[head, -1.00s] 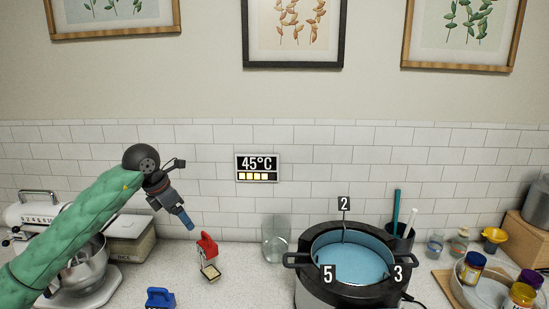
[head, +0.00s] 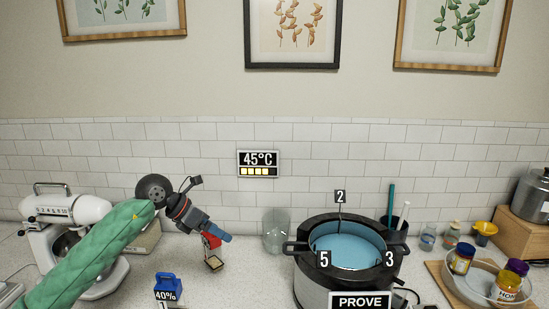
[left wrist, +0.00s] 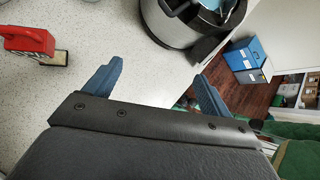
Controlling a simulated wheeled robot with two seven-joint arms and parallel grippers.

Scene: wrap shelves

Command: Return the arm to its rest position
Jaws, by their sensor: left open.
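My left arm, in a green sleeve, comes in from the left in the head view. Its gripper (head: 222,236) is held above the counter, in front of a red-handled tool (head: 211,241) and partly covering it. In the left wrist view the two blue fingers of this gripper (left wrist: 158,85) are spread apart with nothing between them. The red-handled tool also shows at the upper left there (left wrist: 28,42), apart from the fingers. My right gripper is not in view.
A round black pot (head: 310,280) with blue contents stands right of the gripper, beside a glass jar (head: 275,238). A stand mixer (head: 70,208) is at the left. A blue item marked 40% (head: 167,280) is near the front. Jars sit in a tray (head: 482,291) at the right.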

